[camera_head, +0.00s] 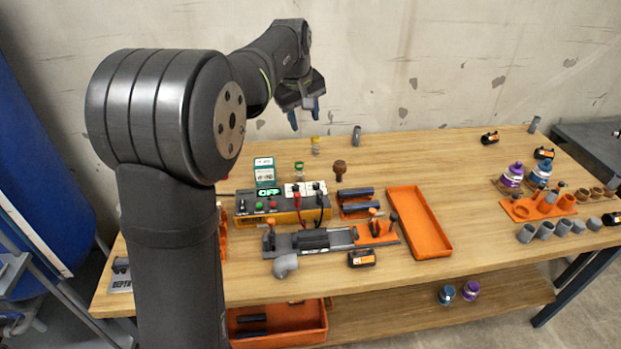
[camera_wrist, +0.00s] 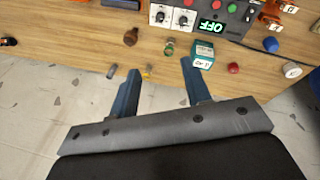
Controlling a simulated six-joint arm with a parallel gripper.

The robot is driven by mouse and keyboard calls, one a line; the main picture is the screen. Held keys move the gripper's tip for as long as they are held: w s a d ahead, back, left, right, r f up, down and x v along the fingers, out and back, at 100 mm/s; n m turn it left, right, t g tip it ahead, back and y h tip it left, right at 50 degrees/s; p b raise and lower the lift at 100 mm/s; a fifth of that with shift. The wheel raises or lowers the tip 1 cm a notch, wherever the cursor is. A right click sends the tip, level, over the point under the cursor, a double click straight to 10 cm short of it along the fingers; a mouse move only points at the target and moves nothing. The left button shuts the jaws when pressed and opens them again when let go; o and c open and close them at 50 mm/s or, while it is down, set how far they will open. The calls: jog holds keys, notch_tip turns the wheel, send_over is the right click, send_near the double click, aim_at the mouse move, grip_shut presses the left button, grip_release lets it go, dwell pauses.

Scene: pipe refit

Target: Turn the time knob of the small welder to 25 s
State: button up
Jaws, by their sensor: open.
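The small welder (camera_head: 284,213) is a low box, orange below and dark on top, standing left of the middle of the table. Its display (camera_head: 268,191) glows green and reads "OFF". In the wrist view the welder's panel (camera_wrist: 240,16) is upside down at the top edge, with two dial knobs on white plates: one knob (camera_wrist: 161,16) and another knob (camera_wrist: 184,18). Which is the time knob, and its setting, I cannot read. My gripper (camera_head: 306,118) is open and empty, raised above the back of the table, behind the welder. Its blue fingers (camera_wrist: 157,82) touch nothing.
A teal-and-white device (camera_head: 264,170) stands behind the welder. An orange tray (camera_head: 419,222) lies to its right. A clamp fixture (camera_head: 315,240) and a grey elbow (camera_head: 286,265) lie in front. A brown knobbed tool (camera_head: 340,169) stands behind. The table's middle right is clear.

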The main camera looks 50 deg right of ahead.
aim_at(317, 184)
jog(key=w+d+f+n+y, duration=0.2)
jog(key=d+f+n+y, duration=0.1)
jog(key=d+f+n, duration=0.65)
jog(key=shift+n+g, duration=0.4)
jog(key=shift+n, duration=0.35)
jog(key=f, duration=0.6)
jog(key=a+f, duration=0.1)
jog(key=f, duration=1.1)
jog(key=shift+s+a, duration=0.1)
jog(key=shift+a, duration=0.1)
jog(key=shift+r, duration=0.1)
grip_shut()
